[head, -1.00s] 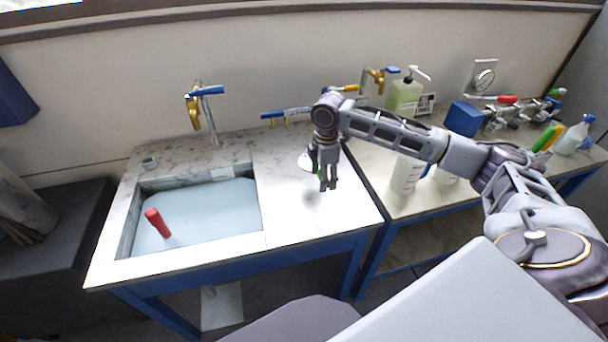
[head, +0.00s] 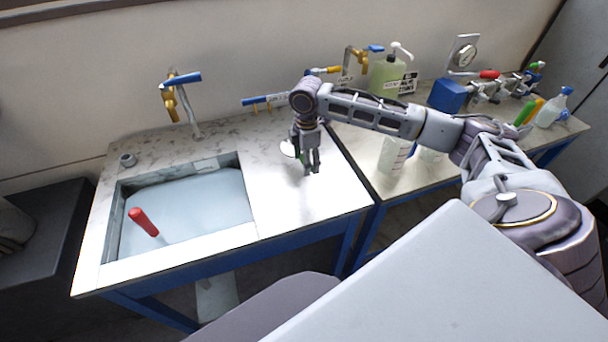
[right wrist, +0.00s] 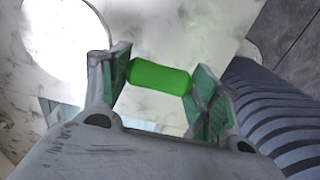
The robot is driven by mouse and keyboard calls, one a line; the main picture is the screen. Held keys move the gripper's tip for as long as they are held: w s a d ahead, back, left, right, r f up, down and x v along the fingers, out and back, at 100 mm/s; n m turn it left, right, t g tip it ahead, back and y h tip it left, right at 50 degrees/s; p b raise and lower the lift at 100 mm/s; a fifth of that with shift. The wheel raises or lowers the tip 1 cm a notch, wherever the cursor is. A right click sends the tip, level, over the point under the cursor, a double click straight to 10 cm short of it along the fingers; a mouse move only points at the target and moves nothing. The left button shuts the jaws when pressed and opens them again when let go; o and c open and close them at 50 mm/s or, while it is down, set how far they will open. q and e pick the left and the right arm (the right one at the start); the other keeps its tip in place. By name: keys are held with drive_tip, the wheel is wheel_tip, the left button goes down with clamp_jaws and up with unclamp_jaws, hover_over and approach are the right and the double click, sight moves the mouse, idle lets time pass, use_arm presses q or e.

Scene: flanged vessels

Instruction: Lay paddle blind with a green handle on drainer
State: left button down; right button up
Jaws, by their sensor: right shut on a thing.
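My right gripper (head: 312,166) is shut on the green handle (right wrist: 158,76) of the paddle blind, above the pale drainer surface (head: 280,205) right of the sink. In the right wrist view the handle lies across between the two finger pads. The blind's pale round plate (head: 288,148) shows just left of the gripper in the head view, and at upper left in the right wrist view (right wrist: 65,45). A gap seems to remain between gripper and drainer, with a faint shadow below. My left gripper is not in view.
A red-handled tool (head: 143,221) leans in the water-filled sink (head: 108,225). A tap (head: 182,95) with a blue lever stands behind. The right bench holds a soap bottle (head: 388,74), a blue box (head: 447,95) and a spray bottle (head: 552,108). The drainer's front is clear.

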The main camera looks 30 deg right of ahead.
drive_tip(key=shift+f, duration=2.35)
drive_tip(key=shift+f, duration=1.75)
drive_tip(key=o, duration=1.7)
drive_tip(key=shift+f, duration=0.1)
drive_tip(key=shift+c, duration=0.2)
wheel_tip(320, 180, up, 12)
drive_tip(key=shift+r, duration=0.1)
